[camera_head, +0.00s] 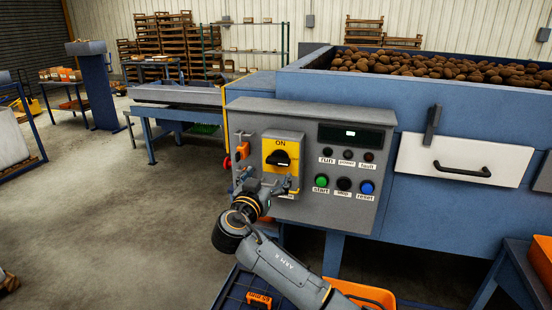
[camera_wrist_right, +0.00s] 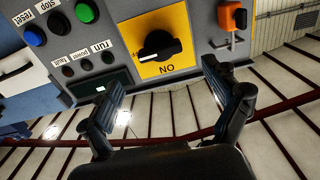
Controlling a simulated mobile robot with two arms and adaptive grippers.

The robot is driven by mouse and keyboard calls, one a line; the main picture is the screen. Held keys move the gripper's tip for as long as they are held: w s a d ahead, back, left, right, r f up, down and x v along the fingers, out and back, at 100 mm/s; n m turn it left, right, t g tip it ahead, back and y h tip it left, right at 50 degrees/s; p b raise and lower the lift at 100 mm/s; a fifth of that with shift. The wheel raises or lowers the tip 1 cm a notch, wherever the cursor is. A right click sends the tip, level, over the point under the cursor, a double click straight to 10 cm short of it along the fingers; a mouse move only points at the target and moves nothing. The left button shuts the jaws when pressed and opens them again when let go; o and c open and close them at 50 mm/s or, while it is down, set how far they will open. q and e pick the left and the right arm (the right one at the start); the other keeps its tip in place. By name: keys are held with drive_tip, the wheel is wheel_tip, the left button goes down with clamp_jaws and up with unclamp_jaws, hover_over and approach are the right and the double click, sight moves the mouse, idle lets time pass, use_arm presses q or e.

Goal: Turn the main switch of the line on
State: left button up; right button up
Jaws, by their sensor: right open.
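The main switch (camera_head: 281,158) is a black rotary knob on a yellow plate (camera_head: 281,141) marked ON at its top, on the grey control panel. My right gripper (camera_head: 266,163) is in front of the plate. In the wrist view its open fingers (camera_wrist_right: 165,77) are spread wide and empty, with the knob beyond the gap between them. My left gripper is out of view.
An orange padlock-like part (camera_head: 242,151) hangs left of the plate. Start (camera_head: 321,181), stop (camera_head: 343,184) and reset (camera_head: 366,188) buttons sit to the right, under a dark display (camera_head: 351,134). A potato-filled bin (camera_head: 440,95) stands behind. Orange crates (camera_head: 365,293) are below.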

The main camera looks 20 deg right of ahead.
sight(277, 164)
drive_tip(key=p+x, duration=0.2)
drive_tip(key=x, duration=0.5)
drive_tip(key=shift+w, duration=0.15)
drive_tip(key=c, duration=1.2)
drive_tip(key=shift+o, duration=0.2)
drive_tip(key=shift+f, duration=0.1)
